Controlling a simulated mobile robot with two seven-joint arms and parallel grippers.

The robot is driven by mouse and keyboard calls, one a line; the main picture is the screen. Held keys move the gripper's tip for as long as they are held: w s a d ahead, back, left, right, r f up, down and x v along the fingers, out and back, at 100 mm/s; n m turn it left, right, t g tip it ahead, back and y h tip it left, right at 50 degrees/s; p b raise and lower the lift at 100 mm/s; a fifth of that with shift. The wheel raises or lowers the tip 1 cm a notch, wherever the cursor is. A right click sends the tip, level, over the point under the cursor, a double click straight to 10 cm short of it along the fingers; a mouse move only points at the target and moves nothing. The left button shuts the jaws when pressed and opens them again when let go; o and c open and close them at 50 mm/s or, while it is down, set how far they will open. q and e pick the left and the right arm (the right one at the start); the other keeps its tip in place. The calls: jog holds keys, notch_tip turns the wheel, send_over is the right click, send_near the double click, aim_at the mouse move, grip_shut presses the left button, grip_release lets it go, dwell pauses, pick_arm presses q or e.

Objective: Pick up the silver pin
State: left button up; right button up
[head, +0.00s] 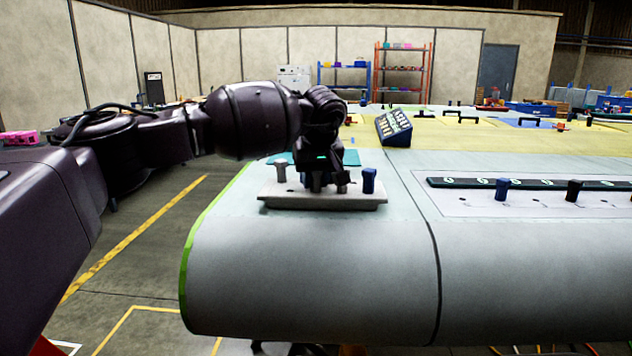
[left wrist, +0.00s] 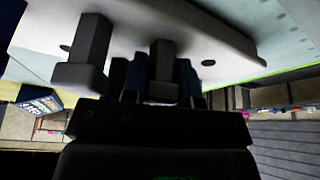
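A grey pin holder (head: 322,201) stands on the rounded end of the wing. A silver pin (head: 281,170) stands upright at its left, a darker grey pin (head: 342,181) near its middle, and a blue pin (head: 369,180) at its right. My left gripper (head: 318,184) points down over the middle of the holder, between the silver and blue pins. In the left wrist view, its fingers (left wrist: 162,88) are apart with a grey pin (left wrist: 162,60) in line between them. Whether they touch it is unclear. My right gripper is not in view.
A dark box with pale markings (head: 394,128) stands behind. The wing surface in front of the holder is clear.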

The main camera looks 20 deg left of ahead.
pick_arm(q)
jog(key=shift+c, duration=0.9)
notch_tip(320, 180, up, 20)
jog(key=p, duration=0.1)
jog(key=shift+p, duration=0.35)
